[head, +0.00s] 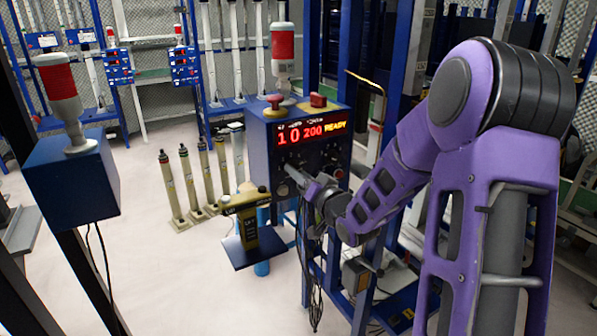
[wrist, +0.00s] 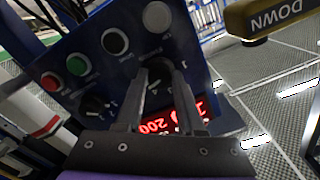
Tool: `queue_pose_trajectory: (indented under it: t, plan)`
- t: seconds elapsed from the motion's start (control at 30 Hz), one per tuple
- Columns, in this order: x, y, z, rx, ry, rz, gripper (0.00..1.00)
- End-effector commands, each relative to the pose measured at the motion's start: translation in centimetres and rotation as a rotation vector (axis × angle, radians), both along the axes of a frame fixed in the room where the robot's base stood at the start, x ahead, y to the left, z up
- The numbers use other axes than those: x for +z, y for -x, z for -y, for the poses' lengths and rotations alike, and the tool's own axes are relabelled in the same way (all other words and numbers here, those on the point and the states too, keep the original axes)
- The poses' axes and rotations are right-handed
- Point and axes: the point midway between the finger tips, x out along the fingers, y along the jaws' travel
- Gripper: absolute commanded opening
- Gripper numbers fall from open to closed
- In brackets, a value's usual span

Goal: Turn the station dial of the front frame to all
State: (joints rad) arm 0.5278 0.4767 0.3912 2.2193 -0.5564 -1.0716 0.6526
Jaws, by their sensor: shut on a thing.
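The front frame's control box (head: 258,150) is blue, with a lit red and yellow display reading 10, 200 and READY. My gripper (head: 288,173) reaches its front panel from the right. In the wrist view the station dial (wrist: 156,70) is a black knob with small pale marks around it. My gripper's two fingers (wrist: 154,82) stand on either side of the knob, shut on it. The fingers hide part of the knob and its marks, so I cannot tell which mark it points to.
A second black knob (wrist: 95,104) and red (wrist: 50,81), green (wrist: 77,63), black (wrist: 115,41) and pale (wrist: 157,17) buttons share the panel. A yellow-topped pedestal marked DOWN (wrist: 268,17) stands close by.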

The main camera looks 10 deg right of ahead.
Motion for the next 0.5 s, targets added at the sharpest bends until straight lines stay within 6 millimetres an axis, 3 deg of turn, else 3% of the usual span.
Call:
queue_pose_trajectory:
  t: [0.5]
  plan:
    - [0.12, -0.05, 0.0, 0.0, -0.063, -0.017, 0.0]
